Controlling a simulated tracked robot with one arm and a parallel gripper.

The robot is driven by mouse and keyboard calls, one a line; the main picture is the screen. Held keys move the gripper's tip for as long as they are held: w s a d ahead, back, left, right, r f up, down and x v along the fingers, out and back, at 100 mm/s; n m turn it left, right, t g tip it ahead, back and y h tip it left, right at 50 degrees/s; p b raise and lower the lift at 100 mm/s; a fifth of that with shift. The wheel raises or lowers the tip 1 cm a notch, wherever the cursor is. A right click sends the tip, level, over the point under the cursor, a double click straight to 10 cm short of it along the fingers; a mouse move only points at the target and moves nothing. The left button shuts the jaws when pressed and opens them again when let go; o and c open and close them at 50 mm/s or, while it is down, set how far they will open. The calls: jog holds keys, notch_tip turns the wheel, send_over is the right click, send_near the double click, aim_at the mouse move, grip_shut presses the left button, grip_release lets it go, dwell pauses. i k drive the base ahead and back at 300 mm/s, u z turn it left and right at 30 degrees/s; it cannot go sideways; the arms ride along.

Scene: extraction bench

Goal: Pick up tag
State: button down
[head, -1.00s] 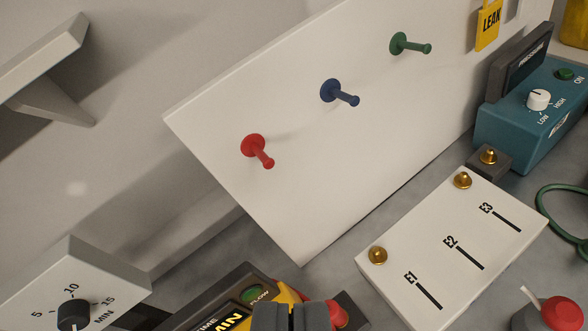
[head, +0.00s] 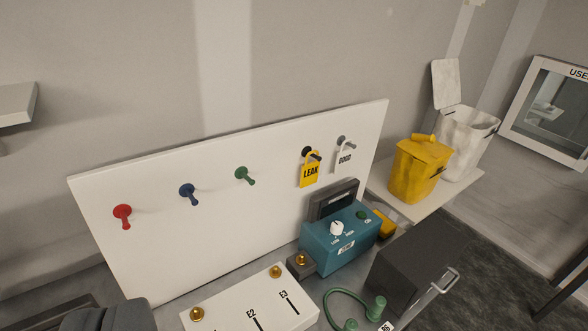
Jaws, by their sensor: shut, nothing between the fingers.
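Two tags hang on the right part of a white peg board (head: 270,140). The yellow tag marked LEAK (head: 309,174) hangs on a dark peg. The white tag marked GOOD (head: 344,157) hangs on a grey peg to its right. My gripper (head: 108,316) shows at the bottom left edge, shut and empty. It is well to the left of and below both tags, touching neither. Its lower part is cut off by the frame.
Red (head: 122,215), blue (head: 189,194) and green (head: 244,176) pegs on the board are empty. A teal device (head: 335,245) stands below the tags. A white E2/E3 box (head: 240,305), a dark box (head: 420,255), a yellow bin (head: 418,168) and a white bin (head: 465,140) are nearby.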

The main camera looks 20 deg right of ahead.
aim_at(344, 157)
jog(key=z, duration=1.25)
jog(key=k, duration=1.2)
jog(key=z, duration=0.45)
jog(key=i, duration=1.25)
jog(key=u, duration=0.85)
jog(key=i, duration=0.95)
jog(key=u, duration=0.9)
